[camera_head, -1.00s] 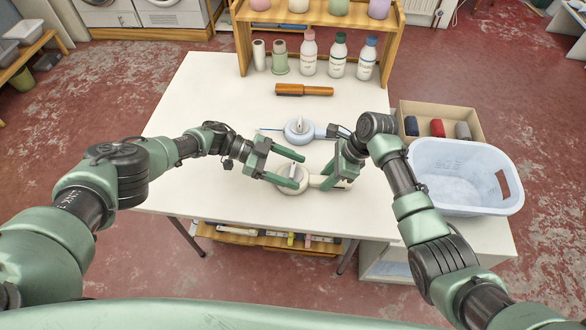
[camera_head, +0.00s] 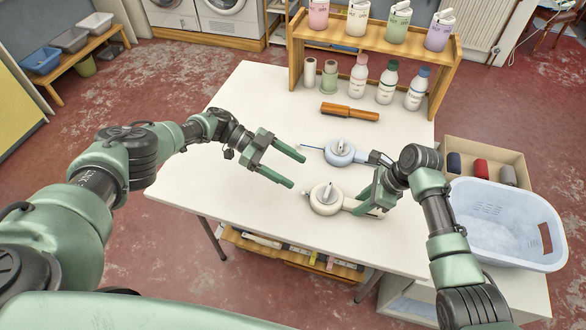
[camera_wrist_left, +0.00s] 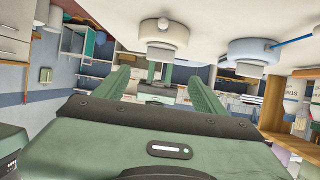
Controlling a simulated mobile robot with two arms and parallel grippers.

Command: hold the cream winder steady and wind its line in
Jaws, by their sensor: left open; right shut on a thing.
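The cream winder (camera_head: 325,203), a round flat reel with a grey crank on top, lies on the white table near its front edge; it also shows in the left wrist view (camera_wrist_left: 163,36). My right gripper (camera_head: 366,205) is shut on the winder's handle at its right side. My left gripper (camera_head: 298,171) is open and empty, left of and behind the cream winder, apart from it; its fingers show in the left wrist view (camera_wrist_left: 160,82). I cannot make out any line out of the cream winder.
A pale blue winder (camera_head: 341,155) with a short blue line lies just behind. A blue basket (camera_head: 505,240) and a box of rolls (camera_head: 450,150) stand right. The table's left is clear.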

